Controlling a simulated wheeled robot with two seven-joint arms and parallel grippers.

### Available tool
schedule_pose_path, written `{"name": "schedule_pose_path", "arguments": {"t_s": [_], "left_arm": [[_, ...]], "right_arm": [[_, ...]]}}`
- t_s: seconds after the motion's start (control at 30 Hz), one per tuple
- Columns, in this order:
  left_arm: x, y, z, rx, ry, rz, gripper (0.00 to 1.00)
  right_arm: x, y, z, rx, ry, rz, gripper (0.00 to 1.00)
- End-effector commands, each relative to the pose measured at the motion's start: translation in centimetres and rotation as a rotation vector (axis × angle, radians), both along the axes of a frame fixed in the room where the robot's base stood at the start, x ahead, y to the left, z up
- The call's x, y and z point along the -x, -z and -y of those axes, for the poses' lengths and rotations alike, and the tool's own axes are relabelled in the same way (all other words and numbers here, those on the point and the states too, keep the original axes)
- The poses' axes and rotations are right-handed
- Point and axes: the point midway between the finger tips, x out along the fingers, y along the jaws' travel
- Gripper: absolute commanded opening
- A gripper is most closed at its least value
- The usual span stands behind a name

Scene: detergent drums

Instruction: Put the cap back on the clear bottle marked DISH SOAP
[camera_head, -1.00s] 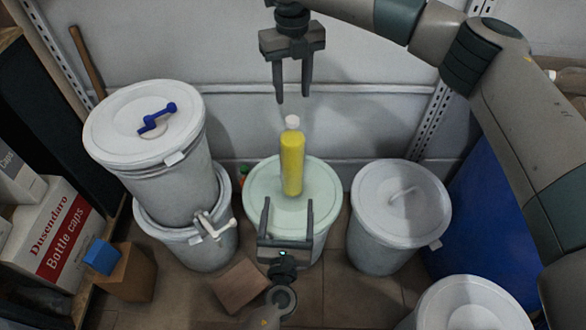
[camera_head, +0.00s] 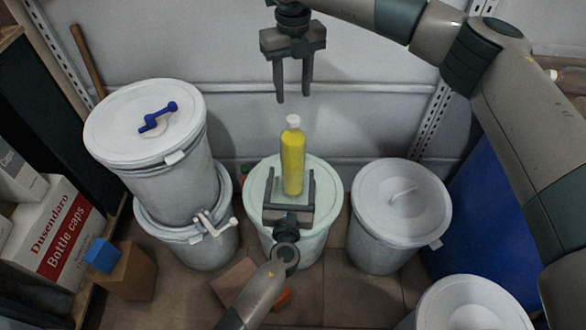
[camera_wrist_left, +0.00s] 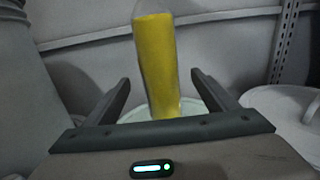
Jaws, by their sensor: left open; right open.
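A clear bottle with yellow contents (camera_head: 292,160) stands upright on the pale green lid of the middle drum (camera_head: 257,180). Its top end (camera_head: 293,121) looks whitish; I cannot tell whether that is a cap or bare neck. No DISH SOAP marking is readable. My left gripper (camera_head: 290,175) is open, its fingers on either side of the bottle's lower part with gaps. In the left wrist view the bottle (camera_wrist_left: 158,65) stands between the spread fingers, its top cut off. My right gripper (camera_head: 293,97) is open and empty, just above the bottle's top.
Stacked drums (camera_head: 165,180) stand left, with a blue crank on the upper lid. A lidded drum (camera_head: 385,240) stands right. An orange object (camera_head: 283,298) lies on the floor by my left arm. A Bottle caps box (camera_head: 50,235) is far left.

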Motion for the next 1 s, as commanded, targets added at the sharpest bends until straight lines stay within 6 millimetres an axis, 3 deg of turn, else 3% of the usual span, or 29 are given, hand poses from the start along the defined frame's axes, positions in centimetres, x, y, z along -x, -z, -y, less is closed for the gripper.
{"name": "schedule_pose_path", "arguments": {"t_s": [0.2, 0.5, 0.93, 1.0], "left_arm": [[-3.7, -0.1, 0.2, -0.001, -0.001, 0.001, 0.79], [-7.0, 0.0, 0.5, 0.000, -0.001, 0.000, 0.79], [-7.6, 0.0, 0.5, 0.000, -0.001, 0.000, 0.79], [-7.6, 0.0, 0.5, 0.001, -0.001, 0.000, 0.64]], "right_arm": [[0.0, 0.0, 0.0, 0.000, 0.000, 0.000, 0.42], [0.0, 0.0, 0.0, 0.000, 0.000, 0.000, 0.42], [0.0, 0.0, 0.0, 0.000, 0.000, 0.000, 0.42], [0.0, 0.0, 0.0, 0.000, 0.000, 0.000, 0.42]]}}
